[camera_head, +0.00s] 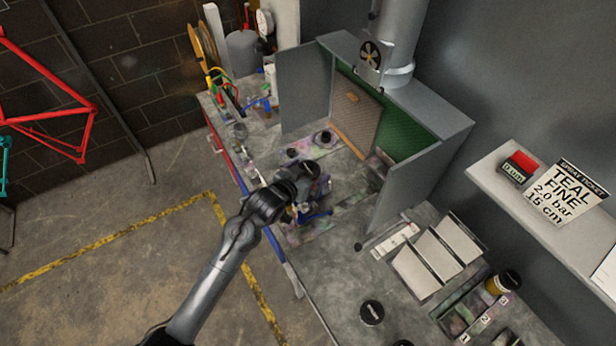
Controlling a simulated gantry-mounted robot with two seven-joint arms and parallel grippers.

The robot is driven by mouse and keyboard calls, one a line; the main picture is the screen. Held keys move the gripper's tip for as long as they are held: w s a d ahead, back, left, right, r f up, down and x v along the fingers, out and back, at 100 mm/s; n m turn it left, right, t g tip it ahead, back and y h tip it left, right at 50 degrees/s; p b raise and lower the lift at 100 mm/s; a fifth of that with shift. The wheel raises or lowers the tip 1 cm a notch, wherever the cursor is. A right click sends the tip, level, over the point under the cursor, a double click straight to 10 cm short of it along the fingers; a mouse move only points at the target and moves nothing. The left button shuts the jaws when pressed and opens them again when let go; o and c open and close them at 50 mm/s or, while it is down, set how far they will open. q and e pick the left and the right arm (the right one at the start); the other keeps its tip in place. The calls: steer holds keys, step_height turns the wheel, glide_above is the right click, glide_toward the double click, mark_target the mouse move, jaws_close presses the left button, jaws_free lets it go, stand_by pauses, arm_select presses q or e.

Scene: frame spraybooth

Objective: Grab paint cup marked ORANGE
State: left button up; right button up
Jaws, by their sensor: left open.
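My left arm reaches in from the lower left, and my left gripper (316,188) is over the bench at the front of the spray booth. The gripper is open; its fingers are small and dark against the bench, and I cannot make out anything between them. A cup with a black lid and an orange-yellow body (498,286) stands at the lower right by the numbered rack (462,318), far from the gripper. Another black-lidded cup (371,312) stands on the bench at the bottom. I cannot read the word ORANGE on any cup. My right gripper is not in view.
The grey booth (410,190) with side panels stands behind the gripper. Pale panels (436,257) lie right of it. A shelf (500,165) holds a card reading TEAL FINE (562,192). Tools and bottles crowd the bench's far left end. Bare bench (335,280) lies left of the panels.

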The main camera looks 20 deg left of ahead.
arm_select(q)
steer(key=shift+x, duration=0.85)
steer(key=shift+s, duration=0.1)
steer(key=c, duration=1.1)
steer(key=shift+c, duration=0.2)
